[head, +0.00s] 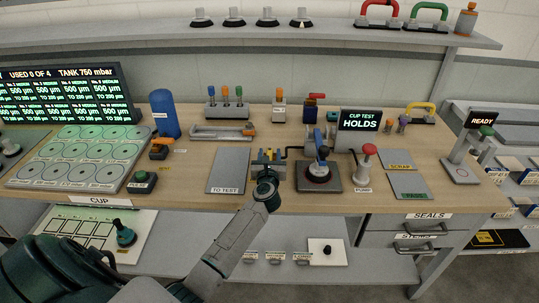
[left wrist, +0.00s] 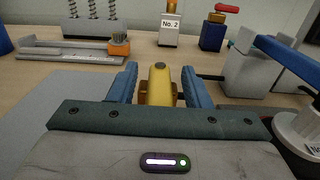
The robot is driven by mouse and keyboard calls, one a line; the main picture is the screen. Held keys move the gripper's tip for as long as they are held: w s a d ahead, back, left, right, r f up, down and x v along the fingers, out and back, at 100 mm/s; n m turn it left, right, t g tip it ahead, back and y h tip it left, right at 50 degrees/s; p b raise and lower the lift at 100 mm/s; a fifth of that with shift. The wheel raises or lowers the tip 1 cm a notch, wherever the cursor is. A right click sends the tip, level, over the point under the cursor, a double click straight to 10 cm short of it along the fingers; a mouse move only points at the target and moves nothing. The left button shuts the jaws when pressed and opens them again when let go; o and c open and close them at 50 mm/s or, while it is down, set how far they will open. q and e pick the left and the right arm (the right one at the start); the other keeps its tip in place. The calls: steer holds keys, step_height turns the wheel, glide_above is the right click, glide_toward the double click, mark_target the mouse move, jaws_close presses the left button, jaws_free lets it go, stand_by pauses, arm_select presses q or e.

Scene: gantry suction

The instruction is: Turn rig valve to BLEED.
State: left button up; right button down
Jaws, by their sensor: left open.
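The rig valve shows in the left wrist view as a yellow lever (left wrist: 158,85) on a brass-coloured body. In the head view the valve (head: 268,155) is small and partly covered by my gripper. My left gripper (left wrist: 156,78) is open, with one blue finger on each side of the yellow lever and a visible gap at each side. In the head view my left gripper (head: 267,160) reaches in from the bottom. The valve's position marks, BLEED among them, are not readable. The test rig (head: 320,178), a dark plate with a blue-handled arm, stands just right. My right gripper is not in view.
A display (head: 361,120) reads CUP TEST HOLDS. A pump (head: 367,160) with a red knob stands right of the rig. The grey TO TEST mat (head: 228,170) lies left of the valve.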

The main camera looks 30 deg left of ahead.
arm_select(q)
jaws_close()
steer(key=shift+h, duration=0.3)
